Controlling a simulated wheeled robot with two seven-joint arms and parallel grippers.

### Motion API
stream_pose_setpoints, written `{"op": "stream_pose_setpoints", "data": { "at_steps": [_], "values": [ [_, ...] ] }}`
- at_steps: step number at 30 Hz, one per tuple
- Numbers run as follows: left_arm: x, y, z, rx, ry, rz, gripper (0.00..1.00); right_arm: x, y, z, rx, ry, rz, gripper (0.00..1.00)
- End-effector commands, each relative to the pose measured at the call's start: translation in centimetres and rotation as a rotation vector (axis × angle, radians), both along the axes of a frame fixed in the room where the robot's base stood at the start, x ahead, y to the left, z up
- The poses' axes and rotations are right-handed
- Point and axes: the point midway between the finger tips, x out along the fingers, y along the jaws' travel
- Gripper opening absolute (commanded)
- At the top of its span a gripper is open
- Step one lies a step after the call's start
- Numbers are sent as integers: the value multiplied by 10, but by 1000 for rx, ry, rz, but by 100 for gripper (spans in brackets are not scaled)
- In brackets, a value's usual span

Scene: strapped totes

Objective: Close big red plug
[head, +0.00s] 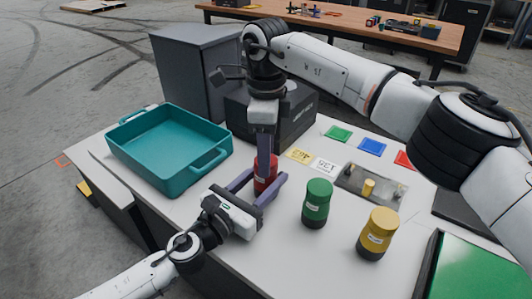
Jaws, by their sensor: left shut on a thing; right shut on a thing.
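A red plug (268,173) stands upright on the white table near its middle. My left gripper (262,188) reaches in from the lower left, with its two purple fingers shut around the lower part of the red plug. My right gripper (265,155) comes down from above, with its fingers shut at the top of the red plug. The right fingers partly hide the plug's top, so I cannot tell how the cap sits.
A green canister (317,204) and a yellow canister (378,235) stand to the right. A teal tote (168,172) is at the left. A grey tray (350,184) holds a small yellow peg (369,187). A dark box (296,125) stands behind.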

Motion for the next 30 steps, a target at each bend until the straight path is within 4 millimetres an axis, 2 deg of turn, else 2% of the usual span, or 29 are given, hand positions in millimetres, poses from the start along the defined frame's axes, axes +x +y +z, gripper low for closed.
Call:
{"op": "stream_pose_setpoints", "data": {
  "at_steps": [15,19,23,24,27,28,30],
  "values": [
    [0,0,0,0,0,1,0,0,0,-1,0,0,-1140,14],
    [0,0,0,0,0,1,0,0,0,-1,0,0,-1354,14],
    [0,0,0,0,0,1,0,0,0,-1,0,0,-1353,14],
    [0,0,0,0,0,1,0,0,0,-1,0,0,-1352,42],
    [0,0,0,0,0,1,0,0,0,-1,0,0,-1351,59],
    [0,0,0,0,0,1,0,0,0,-1,0,0,-1351,62],
    [0,0,0,0,0,1,0,0,0,-1,0,0,-1351,62]
  ]
}}
